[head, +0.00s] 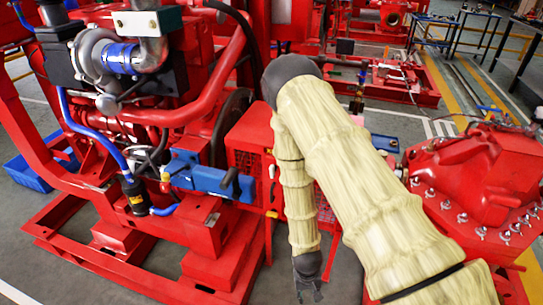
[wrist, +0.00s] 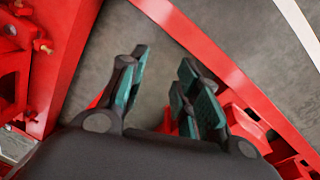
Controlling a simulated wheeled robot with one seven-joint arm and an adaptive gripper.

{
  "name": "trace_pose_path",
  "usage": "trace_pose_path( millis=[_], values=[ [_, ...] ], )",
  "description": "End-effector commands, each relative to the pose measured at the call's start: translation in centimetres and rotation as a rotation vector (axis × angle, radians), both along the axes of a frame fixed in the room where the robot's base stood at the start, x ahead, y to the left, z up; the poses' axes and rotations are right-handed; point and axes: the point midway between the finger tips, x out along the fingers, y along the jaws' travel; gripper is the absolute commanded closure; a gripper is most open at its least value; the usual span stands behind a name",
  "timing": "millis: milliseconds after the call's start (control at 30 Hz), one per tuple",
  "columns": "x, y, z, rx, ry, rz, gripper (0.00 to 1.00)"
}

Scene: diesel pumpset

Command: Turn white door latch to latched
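My gripper (head: 307,282) hangs pointing down in the head view, in front of the red engine frame and near the red mesh guard (head: 248,160). In the wrist view my gripper (wrist: 168,88) has its dark fingers with green pads spread apart. Only grey floor and red frame show between and beyond them, and nothing is held.
The red diesel engine (head: 150,90) on its red base frame (head: 120,262) fills the left. A red bolted casing (head: 475,175) stands close on the right. A blue crate (head: 30,170) lies on the floor at far left. Some grey floor (head: 345,275) is bare beside my gripper.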

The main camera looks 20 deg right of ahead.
Motion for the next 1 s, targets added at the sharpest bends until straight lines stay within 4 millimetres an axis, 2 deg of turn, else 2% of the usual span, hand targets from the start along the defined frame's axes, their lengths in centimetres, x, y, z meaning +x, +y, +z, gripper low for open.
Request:
trace_pose_path(
  millis=[33,267,567,900,1000],
  values=[
    [1.8,-0.1,2.7,-0.006,-0.005,-0.014,0.68],
    [8.5,-0.4,9.6,-0.025,-0.005,-0.093,0.68],
    [17.3,0.2,20.3,-0.036,-0.008,-0.193,0.68],
    [26.9,2.2,33.4,-0.029,-0.01,-0.303,0.68],
    [29.6,3.2,36.4,-0.024,-0.008,-0.334,0.68]
  ],
)
